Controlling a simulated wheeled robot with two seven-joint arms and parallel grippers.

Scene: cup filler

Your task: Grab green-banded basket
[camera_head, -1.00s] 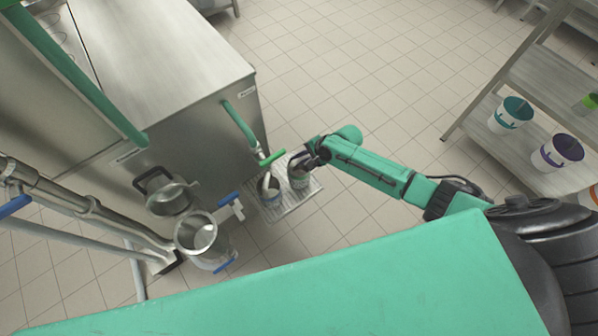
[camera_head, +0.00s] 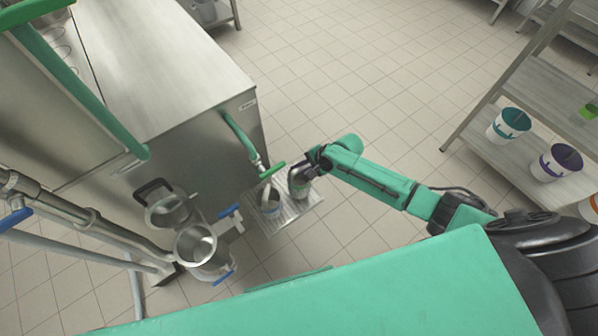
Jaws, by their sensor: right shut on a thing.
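My right gripper (camera_head: 307,166) reaches in from the right and is shut on a small dark-rimmed container (camera_head: 301,190) at the right part of the metal drip tray (camera_head: 292,221). The gripper covers part of it; its lower side looks greenish, but I cannot tell its band clearly. Whether it touches the tray is unclear. A bright green item (camera_head: 588,112) shows on the shelf at the right edge, partly cut off. My left gripper is not in view.
A pale cup (camera_head: 270,207) stands on the tray under a green-handled tap (camera_head: 271,171). Two metal pots (camera_head: 196,244) are to the left, beside the steel machine (camera_head: 175,75). The shelf (camera_head: 485,150) holds a teal-banded bucket (camera_head: 508,125) and a purple-banded bucket (camera_head: 556,162). Floor between is clear.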

